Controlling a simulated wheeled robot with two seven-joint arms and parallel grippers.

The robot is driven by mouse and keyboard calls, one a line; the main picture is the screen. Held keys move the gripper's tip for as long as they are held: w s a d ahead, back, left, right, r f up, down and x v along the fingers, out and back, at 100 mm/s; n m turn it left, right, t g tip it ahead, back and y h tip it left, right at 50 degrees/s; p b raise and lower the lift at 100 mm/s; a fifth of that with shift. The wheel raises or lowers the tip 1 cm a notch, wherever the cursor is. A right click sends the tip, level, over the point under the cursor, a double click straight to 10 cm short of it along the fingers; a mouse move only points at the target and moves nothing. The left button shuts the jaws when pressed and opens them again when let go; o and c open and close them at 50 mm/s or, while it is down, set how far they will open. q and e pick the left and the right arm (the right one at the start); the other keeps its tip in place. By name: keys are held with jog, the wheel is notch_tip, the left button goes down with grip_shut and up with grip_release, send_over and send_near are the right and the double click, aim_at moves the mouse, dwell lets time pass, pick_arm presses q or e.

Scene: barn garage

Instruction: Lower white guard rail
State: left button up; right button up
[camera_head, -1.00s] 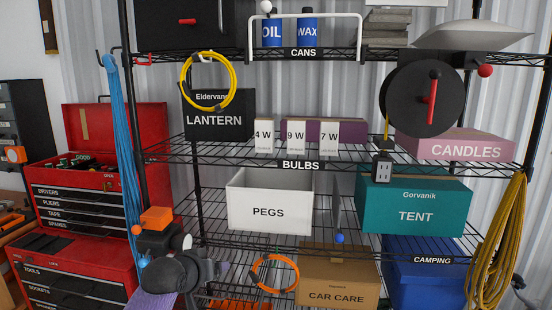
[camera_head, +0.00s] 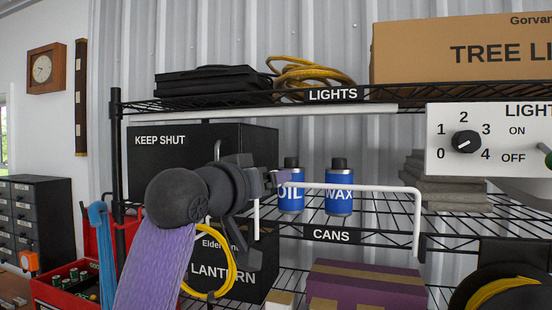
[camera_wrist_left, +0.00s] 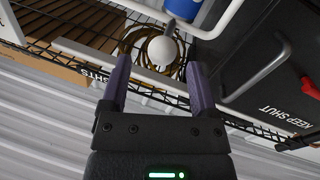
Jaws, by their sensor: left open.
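The white guard rail (camera_head: 360,188) stands upright in front of the blue OIL can (camera_head: 290,190) and WAX can (camera_head: 339,190) on the CANS shelf. Its right leg comes down to the shelf edge. My left gripper (camera_head: 279,179) is at the rail's left end and hides part of it. In the left wrist view, its purple fingers (camera_wrist_left: 157,75) are open, with a round white knob (camera_wrist_left: 163,50) ahead between them. The rail (camera_wrist_left: 205,30) shows just beyond the knob. I cannot tell whether a finger touches the knob. My right gripper is not in view.
A black KEEP SHUT box (camera_head: 165,165) stands left of the cans, behind my gripper. The LIGHTS shelf (camera_head: 333,95) is above. A white switch panel (camera_head: 485,140) is at the right. The LANTERN box (camera_head: 225,275) with a yellow cable is below.

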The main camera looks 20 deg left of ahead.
pick_arm(q)
jog(key=p+x, duration=0.1)
jog(key=x, duration=0.3)
jog(key=shift+a, duration=0.1)
jog(key=shift+s+f, duration=0.1)
jog(key=shift+s, duration=0.15)
jog(key=shift+w, duration=0.15)
grip_shut()
dwell(0.8)
